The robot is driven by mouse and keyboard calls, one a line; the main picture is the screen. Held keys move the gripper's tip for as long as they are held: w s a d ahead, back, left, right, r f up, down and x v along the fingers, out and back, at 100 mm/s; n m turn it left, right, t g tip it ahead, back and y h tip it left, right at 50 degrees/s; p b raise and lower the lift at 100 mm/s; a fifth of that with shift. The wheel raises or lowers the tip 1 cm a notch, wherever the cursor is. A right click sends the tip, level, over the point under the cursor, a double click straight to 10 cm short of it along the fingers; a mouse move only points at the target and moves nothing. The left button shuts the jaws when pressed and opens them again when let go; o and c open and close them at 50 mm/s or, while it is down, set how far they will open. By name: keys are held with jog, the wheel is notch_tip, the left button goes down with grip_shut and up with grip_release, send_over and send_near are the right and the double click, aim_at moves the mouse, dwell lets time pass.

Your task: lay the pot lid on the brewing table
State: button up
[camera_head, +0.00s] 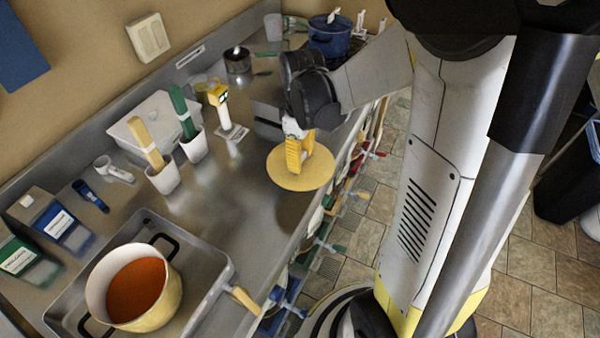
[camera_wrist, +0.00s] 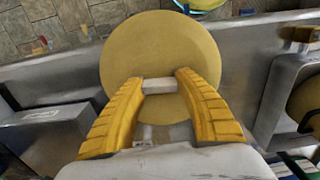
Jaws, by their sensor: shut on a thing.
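The pot lid (camera_head: 312,177) is a flat yellow disc near the front edge of the steel brewing table (camera_head: 225,205). My gripper (camera_head: 298,165) comes down from above and is shut on the lid's handle. In the wrist view, the lid (camera_wrist: 160,42) lies beyond my two yellow fingers (camera_wrist: 158,84), with a pale handle bar between their tips. The lid overlaps the table's front edge in both views. I cannot tell whether it touches the steel or hangs just above it.
A yellow pot (camera_head: 133,290) of orange-red liquid stands in a metal tray (camera_head: 215,270) at the front left. White cups (camera_head: 163,179) with tools, a yellow-topped device (camera_head: 222,105) and a blue pot (camera_head: 329,38) stand farther back. Bare steel lies left of the lid.

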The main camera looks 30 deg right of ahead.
jog(key=shift+w+d+f, duration=0.1)
jog(key=shift+d+f, duration=0.15)
jog(key=shift+f, duration=0.05)
jog(key=b, duration=0.4)
send_over(265, 183)
notch_tip(265, 183, down, 7)
jog(key=shift+w+r, duration=0.1)
notch_tip(265, 183, down, 4)
jog(key=shift+f+b, duration=0.1)
jog(key=shift+b, duration=0.55)
jog(key=o, duration=1.2)
